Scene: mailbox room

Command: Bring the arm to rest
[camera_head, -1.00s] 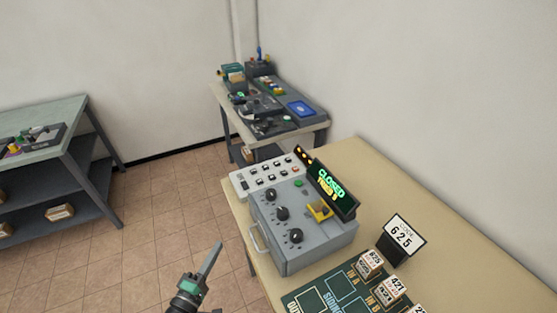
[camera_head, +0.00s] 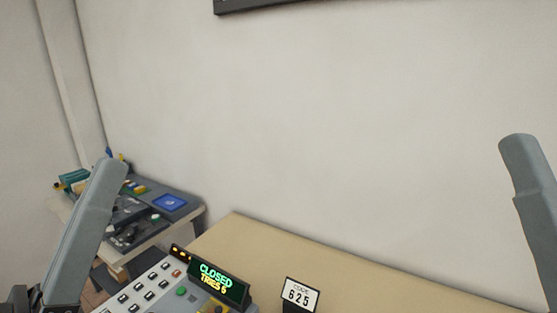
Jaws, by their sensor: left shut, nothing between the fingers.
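My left gripper (camera_head: 112,168) rises at the left of the head view as a grey bar pointing up, shut and empty. My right gripper (camera_head: 518,143) shows as a similar grey bar at the right edge, partly cut off, in front of the bare wall. Whether its jaws are open cannot be told.
The control box (camera_head: 149,289) has buttons and a display (camera_head: 218,282) reading "CLOSED TRIES 5". A card (camera_head: 300,294) reads 625. The tan table (camera_head: 268,253) is bare along the wall. A side table holds a blue-screened panel (camera_head: 170,202).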

